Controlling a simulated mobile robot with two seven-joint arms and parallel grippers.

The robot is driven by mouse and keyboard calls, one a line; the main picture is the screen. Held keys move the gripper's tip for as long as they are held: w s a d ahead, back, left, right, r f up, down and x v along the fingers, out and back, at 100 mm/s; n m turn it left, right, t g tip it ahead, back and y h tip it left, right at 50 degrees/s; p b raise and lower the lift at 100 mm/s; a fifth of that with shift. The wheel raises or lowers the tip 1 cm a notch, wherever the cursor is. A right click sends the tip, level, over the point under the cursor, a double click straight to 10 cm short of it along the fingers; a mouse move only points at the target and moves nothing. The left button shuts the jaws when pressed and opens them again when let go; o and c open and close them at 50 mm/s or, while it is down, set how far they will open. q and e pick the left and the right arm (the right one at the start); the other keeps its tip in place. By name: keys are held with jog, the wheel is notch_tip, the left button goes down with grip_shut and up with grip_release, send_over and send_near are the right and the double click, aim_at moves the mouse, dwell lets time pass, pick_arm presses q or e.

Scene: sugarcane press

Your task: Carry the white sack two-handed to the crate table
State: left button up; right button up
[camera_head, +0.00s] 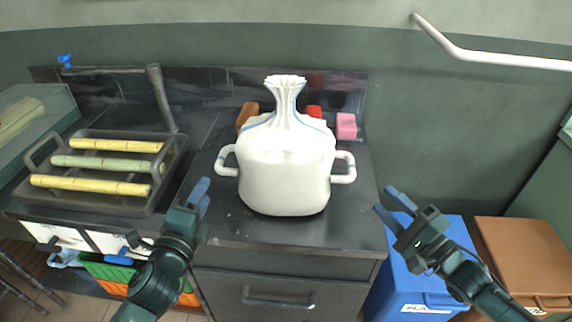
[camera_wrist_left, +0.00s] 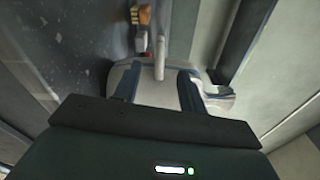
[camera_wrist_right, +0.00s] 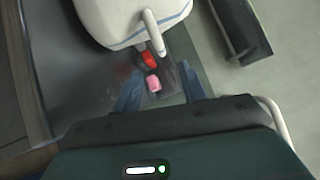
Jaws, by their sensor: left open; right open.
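The white sack (camera_head: 285,170) stands upright on the dark counter, its neck gathered at the top, with a loop handle on each side. My left gripper (camera_head: 201,193) is open and empty, left of the sack and apart from its left handle (camera_head: 226,161). My right gripper (camera_head: 396,208) is open and empty, right of the sack and apart from its right handle (camera_head: 345,168). In the left wrist view the sack (camera_wrist_left: 155,92) shows between and beyond the open fingers. In the right wrist view the sack (camera_wrist_right: 120,15) is at the top, beyond the fingers.
A tray (camera_head: 95,200) with several cane pieces sits on the left. A brown item (camera_head: 246,115), a red item (camera_head: 314,111) and a pink block (camera_head: 346,126) lie behind the sack. A blue bin (camera_head: 415,280) and a brown bin (camera_head: 525,255) stand right of the counter (camera_head: 290,234).

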aim_at(221, 162)
pick_arm(q)
jog(key=w, duration=0.8)
jog(key=w+d, duration=0.1)
jog(key=w, duration=0.3)
jog(key=shift+f, duration=0.1)
pick_arm(e)
jog(key=x, duration=1.2)
pick_arm(q)
jog(key=c, duration=0.9)
pick_arm(e)
jog(key=c, duration=0.9)
grip_shut()
pick_arm(q)
jog(key=shift+f, duration=0.15)
